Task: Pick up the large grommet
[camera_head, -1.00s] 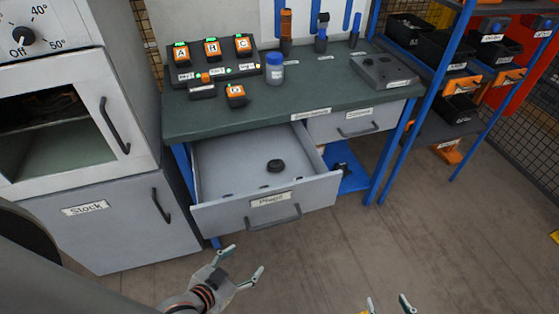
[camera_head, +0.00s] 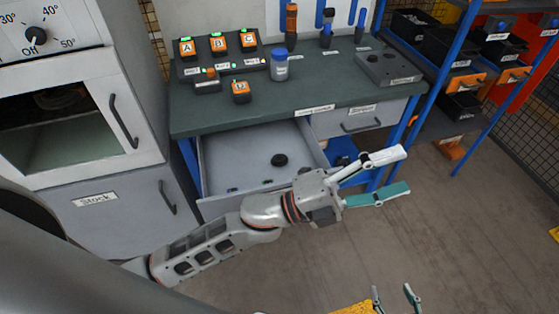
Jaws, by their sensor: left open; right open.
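The large grommet seems to be the round black piece (camera_head: 279,160) lying in the open drawer (camera_head: 225,165) under the workbench. My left gripper (camera_head: 405,172) is open and empty, in front of the bench and to the right of the drawer.
The green bench top (camera_head: 330,92) holds orange-and-black units, a blue-capped bottle (camera_head: 279,66) and a grey box (camera_head: 388,68). A closed drawer (camera_head: 355,118) is right of the open one. A grey cabinet (camera_head: 125,215) stands left. A shelf rack with bins (camera_head: 462,105) stands right. Floor at right is clear.

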